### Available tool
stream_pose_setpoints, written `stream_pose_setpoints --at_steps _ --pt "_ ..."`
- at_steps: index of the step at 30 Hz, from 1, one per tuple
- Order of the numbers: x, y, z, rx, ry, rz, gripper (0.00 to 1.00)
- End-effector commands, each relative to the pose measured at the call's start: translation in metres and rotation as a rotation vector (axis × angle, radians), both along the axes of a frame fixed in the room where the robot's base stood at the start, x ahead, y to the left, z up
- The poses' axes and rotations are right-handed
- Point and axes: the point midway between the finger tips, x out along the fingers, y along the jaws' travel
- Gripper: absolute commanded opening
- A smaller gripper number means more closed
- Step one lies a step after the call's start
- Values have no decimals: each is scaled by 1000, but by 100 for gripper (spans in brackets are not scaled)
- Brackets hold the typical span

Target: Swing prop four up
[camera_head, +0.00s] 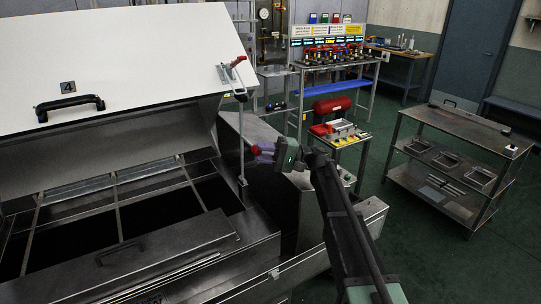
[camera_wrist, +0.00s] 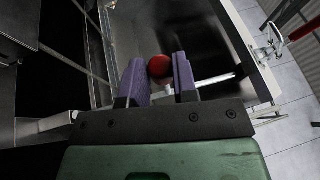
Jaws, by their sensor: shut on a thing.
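Prop four (camera_head: 241,130) is a thin metal rod standing nearly upright at the near right corner of the open dryer section, reaching up to the raised lid's side. My gripper (camera_head: 262,152), with purple finger pads, is right beside the rod, around mid-height. It is shut on a red ball knob (camera_head: 256,150). In the wrist view the red knob (camera_wrist: 160,68) sits between the pads, with a pale bar behind it. The white lid (camera_head: 130,50) marked 4 is raised and tilted. Whether the rod's top is seated at the lid is unclear.
A red-handled clamp (camera_head: 237,62) is on the lid's right edge. The dryer's open bay (camera_head: 90,235) lies below the lid. A small table (camera_head: 345,140), a steel shelf cart (camera_head: 460,140) and a workbench (camera_head: 335,64) stand to the right. Green floor is clear between them.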

Motion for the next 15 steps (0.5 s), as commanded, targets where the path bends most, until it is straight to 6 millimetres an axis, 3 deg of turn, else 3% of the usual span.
stream_pose_setpoints --at_steps 9,10,15 --pt "0 0 0 -1 0 2 0" --pt "0 0 0 -1 -1 2 28" --pt "0 0 0 0 0 1 53"
